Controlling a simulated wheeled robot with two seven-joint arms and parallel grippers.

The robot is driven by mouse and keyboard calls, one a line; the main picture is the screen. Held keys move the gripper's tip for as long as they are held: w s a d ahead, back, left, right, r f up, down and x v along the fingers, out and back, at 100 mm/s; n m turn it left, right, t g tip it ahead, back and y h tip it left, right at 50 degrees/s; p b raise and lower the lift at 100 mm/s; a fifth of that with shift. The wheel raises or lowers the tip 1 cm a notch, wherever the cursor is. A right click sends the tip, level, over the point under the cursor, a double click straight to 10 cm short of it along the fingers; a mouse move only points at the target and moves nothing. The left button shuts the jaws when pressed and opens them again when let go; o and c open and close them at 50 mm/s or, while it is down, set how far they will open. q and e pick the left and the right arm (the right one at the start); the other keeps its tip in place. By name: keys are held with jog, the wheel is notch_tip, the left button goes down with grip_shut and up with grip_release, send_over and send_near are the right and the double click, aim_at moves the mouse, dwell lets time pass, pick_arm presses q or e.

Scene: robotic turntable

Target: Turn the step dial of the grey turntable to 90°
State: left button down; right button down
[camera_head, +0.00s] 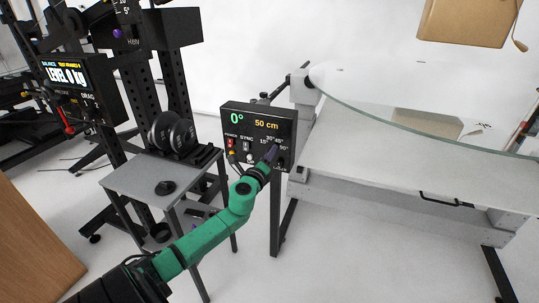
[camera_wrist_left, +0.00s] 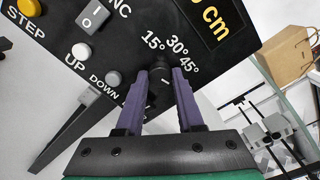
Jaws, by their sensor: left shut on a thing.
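The black control box (camera_head: 287,118) stands at the left front of the turntable. Its display reads 0° in green and 50 cm in yellow. My left gripper (camera_head: 272,153) reaches its lower right face. In the left wrist view the purple fingers of my left gripper (camera_wrist_left: 159,75) are shut on the small black step dial (camera_wrist_left: 159,88), one on each side. Labels 15°, 30° and 45° show around the dial; the fingers hide part of it. The turntable's large round plate (camera_head: 400,90) extends right. My right gripper is not in view.
A red power switch, a sync switch, and yellow, white and grey buttons (camera_wrist_left: 78,52) sit on the box beside the dial. A grey stand (camera_head: 140,178) with black weights is at left.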

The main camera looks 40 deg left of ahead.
pick_arm(q)
jog(key=c, duration=0.5)
grip_release()
jog(key=shift+c, duration=0.2)
jog(key=v, duration=1.4)
jog(key=shift+s, duration=0.25)
jog(key=shift+d, duration=0.1)
